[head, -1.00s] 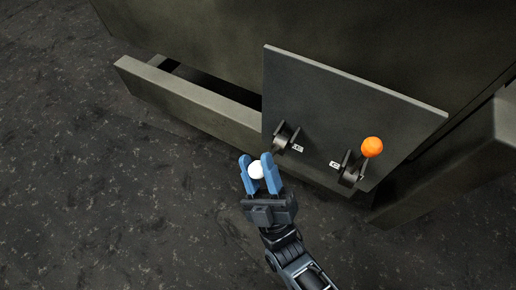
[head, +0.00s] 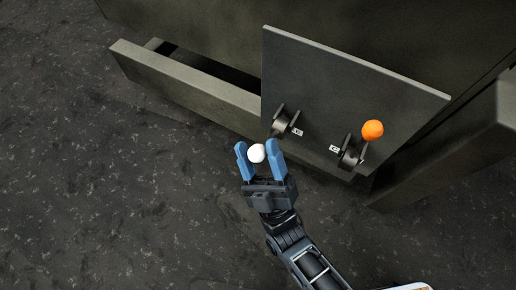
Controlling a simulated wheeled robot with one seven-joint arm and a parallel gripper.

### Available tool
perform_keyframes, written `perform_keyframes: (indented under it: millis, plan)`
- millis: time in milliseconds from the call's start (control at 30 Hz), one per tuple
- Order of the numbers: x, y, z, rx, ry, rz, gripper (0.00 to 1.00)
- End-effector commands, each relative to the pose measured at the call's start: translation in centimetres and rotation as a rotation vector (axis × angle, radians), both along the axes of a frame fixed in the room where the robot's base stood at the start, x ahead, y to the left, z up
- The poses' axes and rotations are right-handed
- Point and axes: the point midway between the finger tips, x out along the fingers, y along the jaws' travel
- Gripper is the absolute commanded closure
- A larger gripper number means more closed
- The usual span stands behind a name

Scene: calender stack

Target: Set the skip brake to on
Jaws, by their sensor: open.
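A dark upright panel (head: 330,90) carries two levers side by side. The left lever has a white ball knob (head: 257,153) that sticks out from its dark pivot (head: 284,122). The right lever has an orange ball knob (head: 372,130) above its dark pivot (head: 350,153). Each has a small white label beside it, too small to read surely, so I cannot tell which lever is the skip brake. My gripper (head: 258,158) is open, its blue fingers on either side of the white knob. I cannot tell whether they touch it.
A long grey drawer-like ledge (head: 185,85) juts out at the left behind the panel. A grey block (head: 450,150) stands at the right, near the orange knob. The dark speckled floor (head: 110,190) is clear at the left and front.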

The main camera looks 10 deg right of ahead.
Motion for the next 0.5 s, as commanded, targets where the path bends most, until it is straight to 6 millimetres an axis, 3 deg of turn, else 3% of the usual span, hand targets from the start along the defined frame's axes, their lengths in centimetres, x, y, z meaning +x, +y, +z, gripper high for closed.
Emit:
perform_keyframes:
  millis: [500]
  plan:
    - [-4.5, -1.5, -5.1, -0.002, 0.004, -0.001, 0.43]
